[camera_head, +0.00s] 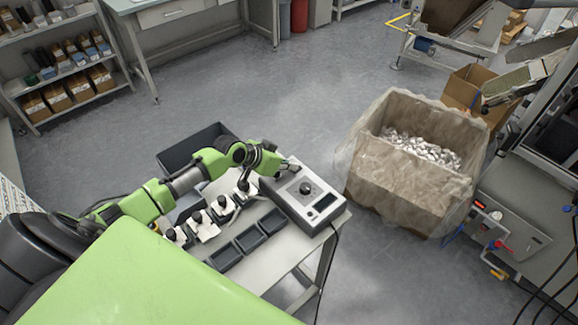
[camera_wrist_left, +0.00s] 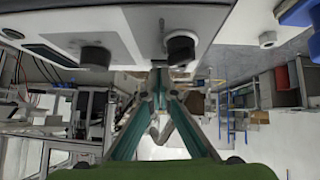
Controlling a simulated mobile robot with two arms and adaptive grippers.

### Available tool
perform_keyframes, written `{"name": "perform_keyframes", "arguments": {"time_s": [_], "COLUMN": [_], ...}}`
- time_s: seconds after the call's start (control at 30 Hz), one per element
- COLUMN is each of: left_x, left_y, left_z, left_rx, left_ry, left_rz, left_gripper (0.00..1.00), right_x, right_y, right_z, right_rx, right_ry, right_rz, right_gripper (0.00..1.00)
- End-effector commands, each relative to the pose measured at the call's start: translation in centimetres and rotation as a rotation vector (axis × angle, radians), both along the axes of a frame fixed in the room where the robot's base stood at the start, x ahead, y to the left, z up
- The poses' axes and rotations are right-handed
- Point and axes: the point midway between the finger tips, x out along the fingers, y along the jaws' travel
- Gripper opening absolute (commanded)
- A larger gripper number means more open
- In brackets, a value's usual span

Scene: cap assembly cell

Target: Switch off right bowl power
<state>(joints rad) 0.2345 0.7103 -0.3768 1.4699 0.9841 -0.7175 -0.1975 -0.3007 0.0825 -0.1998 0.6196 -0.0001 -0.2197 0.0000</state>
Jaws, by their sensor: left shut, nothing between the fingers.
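A grey control box (camera_head: 290,207) with a light top panel sits on the right end of the small table. A black round knob (camera_head: 306,188) and a dark display (camera_head: 324,202) are on its panel. My left gripper (camera_head: 287,166) is at the far edge of the box, close to the panel. In the left wrist view, the fingers (camera_wrist_left: 160,66) are shut and empty, just beside a dark round control (camera_wrist_left: 180,48) on the panel. The black knob (camera_wrist_left: 95,57) is further left there. I cannot tell whether the fingertips touch the control. My right gripper is out of view.
Several black trays (camera_head: 249,238) and white fixtures with black tops (camera_head: 204,226) stand left of the box. A dark bin (camera_head: 190,148) is behind them.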

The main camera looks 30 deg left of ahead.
Motion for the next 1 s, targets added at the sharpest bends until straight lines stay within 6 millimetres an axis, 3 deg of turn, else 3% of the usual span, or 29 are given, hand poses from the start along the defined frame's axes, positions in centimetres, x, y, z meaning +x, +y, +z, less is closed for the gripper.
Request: {"name": "perform_keyframes", "arguments": {"time_s": [0.8,1.0], "left_x": [0.6,-0.3], "left_y": [1.6,2.1], "left_z": [0.5,1.4], "left_rx": [0.000,0.002], "left_ry": [-0.002,-0.003], "left_rz": [0.001,0.002], "left_gripper": [0.00,0.00], "right_x": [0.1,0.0], "right_y": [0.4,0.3], "right_z": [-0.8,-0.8], "right_rx": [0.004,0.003], "right_ry": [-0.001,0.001], "right_rz": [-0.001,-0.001], "right_gripper": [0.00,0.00]}}
